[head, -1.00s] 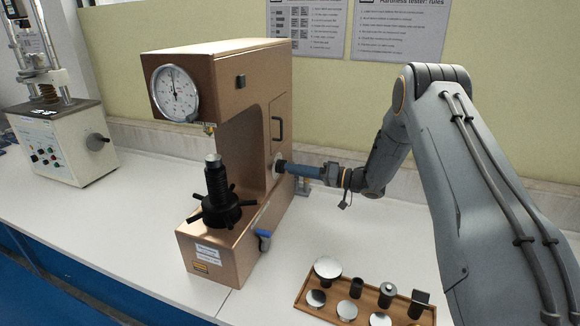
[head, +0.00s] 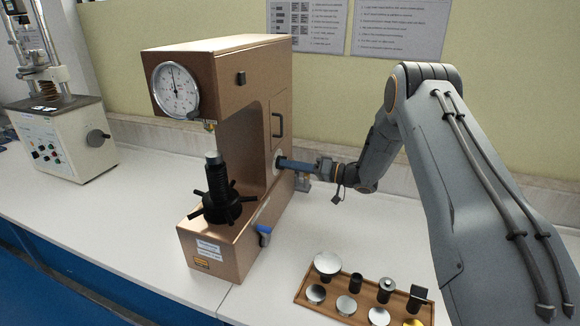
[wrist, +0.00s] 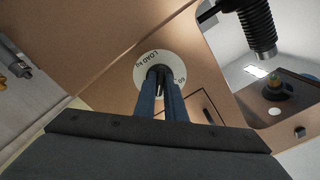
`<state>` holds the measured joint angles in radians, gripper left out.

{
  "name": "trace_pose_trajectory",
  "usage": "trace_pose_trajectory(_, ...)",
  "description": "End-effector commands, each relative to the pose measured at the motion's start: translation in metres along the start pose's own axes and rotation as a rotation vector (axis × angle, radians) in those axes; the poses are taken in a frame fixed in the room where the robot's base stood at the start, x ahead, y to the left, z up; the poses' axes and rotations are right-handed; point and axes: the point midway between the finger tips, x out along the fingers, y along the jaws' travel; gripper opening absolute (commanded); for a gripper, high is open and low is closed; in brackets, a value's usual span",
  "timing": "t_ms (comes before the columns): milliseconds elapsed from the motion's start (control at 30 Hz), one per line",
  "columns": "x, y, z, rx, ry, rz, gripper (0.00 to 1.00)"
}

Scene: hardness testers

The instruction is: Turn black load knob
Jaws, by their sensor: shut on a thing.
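The copper-coloured hardness tester (head: 268,62) stands on the white bench. Its black load knob (wrist: 158,72) sits at the centre of a round white dial (wrist: 145,66) marked "LOAD kg" on the tester's side. The dial's edge also shows in the head view (head: 277,160). My gripper (head: 286,163) reaches in from the right against this side. In the wrist view its two blue fingers (wrist: 160,88) are shut on the knob, one on each side. The fingers hide most of the knob and the lower part of the dial.
A black spoked handwheel (head: 221,205) and spindle rise from the tester's base. A blue-handled lever (head: 263,231) projects from the base. A wooden tray (head: 302,297) with several metal pieces lies in front, right. A second tester (head: 62,140) stands far left. Bench between tester and tray is clear.

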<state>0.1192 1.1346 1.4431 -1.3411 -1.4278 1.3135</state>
Motion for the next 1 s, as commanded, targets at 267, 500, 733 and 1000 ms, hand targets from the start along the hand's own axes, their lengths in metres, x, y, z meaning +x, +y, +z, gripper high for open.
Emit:
trace_pose_trajectory(267,0.0,0.0021,0.0008,-0.135,0.0,0.0,0.0)
trace_pose_trajectory(500,0.0,0.0031,0.001,-0.335,0.0,0.0,0.0)
trace_pose_trajectory(733,-0.0001,0.003,0.0005,-0.522,0.0,0.0,0.0)
trace_pose_trajectory(1000,-0.0003,0.0025,0.0,-0.681,0.0,0.0,0.0)
